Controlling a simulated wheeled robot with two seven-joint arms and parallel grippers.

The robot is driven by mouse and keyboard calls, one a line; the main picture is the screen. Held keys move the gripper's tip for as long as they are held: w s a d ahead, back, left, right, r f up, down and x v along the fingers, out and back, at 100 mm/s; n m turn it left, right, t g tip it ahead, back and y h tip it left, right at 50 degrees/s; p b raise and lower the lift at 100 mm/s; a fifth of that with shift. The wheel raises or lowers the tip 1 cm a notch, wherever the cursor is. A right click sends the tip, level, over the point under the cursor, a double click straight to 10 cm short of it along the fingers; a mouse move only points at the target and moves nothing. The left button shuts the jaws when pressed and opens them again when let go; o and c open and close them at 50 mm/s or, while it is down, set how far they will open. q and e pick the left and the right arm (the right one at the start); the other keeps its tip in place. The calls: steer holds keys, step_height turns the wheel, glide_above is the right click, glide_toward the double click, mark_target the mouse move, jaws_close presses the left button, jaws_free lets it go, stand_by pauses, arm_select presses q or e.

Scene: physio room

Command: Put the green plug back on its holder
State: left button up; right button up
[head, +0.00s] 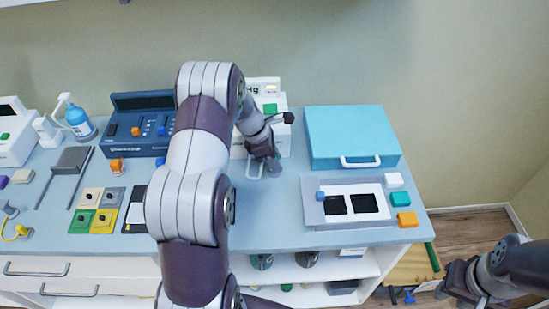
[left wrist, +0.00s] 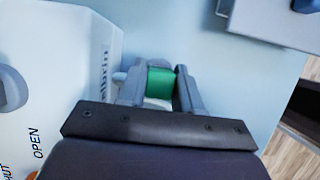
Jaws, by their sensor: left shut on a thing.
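The green plug (left wrist: 160,83) is a small green block between the two fingers of my left gripper (left wrist: 159,90) in the left wrist view. My left gripper is shut on it. In the head view my left gripper (head: 268,168) is low over the table in front of a white device (head: 284,140), and the plug is hidden there. I cannot make out the holder for certain. My right gripper (head: 460,285) is at the lower right, off the table; its jaw opening is unclear.
A teal case (head: 345,132) stands right of the left gripper, behind a grey tray (head: 312,212) with dark openings. A dark blue console (head: 132,126) is at left. In the left wrist view, a grey knob (left wrist: 12,88) sits on the white housing beside the plug.

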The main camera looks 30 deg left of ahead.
arm_select(q)
steer(key=shift+f+b, duration=0.35)
steer(key=shift+f, duration=0.25)
stand_by(0.6)
steer(key=o, duration=1.4)
steer(key=shift+c, duration=0.2)
steer(key=shift+s+r, duration=0.1)
steer(key=shift+r, duration=0.1)
